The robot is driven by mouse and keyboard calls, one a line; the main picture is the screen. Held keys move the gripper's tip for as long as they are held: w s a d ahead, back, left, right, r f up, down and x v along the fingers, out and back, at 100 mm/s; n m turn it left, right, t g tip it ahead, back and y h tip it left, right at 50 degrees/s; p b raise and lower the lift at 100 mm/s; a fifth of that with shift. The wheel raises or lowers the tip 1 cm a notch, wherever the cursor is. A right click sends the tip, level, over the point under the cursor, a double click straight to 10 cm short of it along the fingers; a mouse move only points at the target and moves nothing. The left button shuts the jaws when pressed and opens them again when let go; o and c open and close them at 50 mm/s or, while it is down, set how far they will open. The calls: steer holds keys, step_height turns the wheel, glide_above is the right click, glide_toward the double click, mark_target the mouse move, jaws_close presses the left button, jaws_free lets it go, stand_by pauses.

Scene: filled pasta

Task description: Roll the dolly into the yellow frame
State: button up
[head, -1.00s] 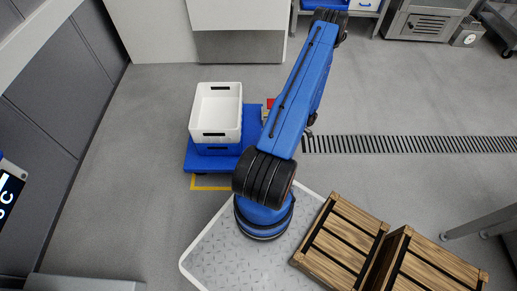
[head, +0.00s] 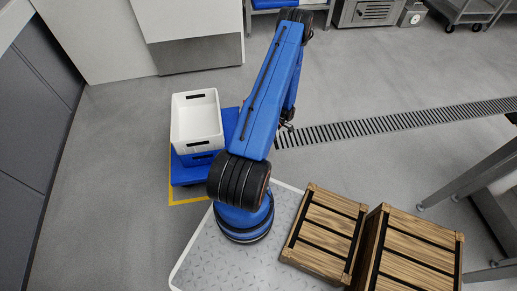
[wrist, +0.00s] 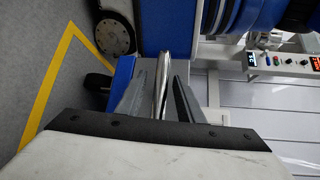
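The yellow frame (head: 171,188) shows as floor tape along the dolly's left and near sides; the rest is hidden. In the wrist view the yellow tape (wrist: 50,85) runs at the left, beside a blue edge of the dolly (wrist: 121,82). The arm hides this in the head view.
Wooden crates (head: 325,235) stand right of my base. A floor drain (head: 400,120) crosses the right. A white cabinet (head: 190,30) stands behind the dolly, a grey wall (head: 30,130) at the left. Metal table legs (head: 465,180) stand at the right. Floor between wall and dolly is clear.

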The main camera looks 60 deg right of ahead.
stand_by(0.3)
steer(key=v, duration=1.7)
steer(key=shift+d, duration=0.2)
steer(key=shift+w, duration=0.1)
steer(key=shift+r, duration=0.1)
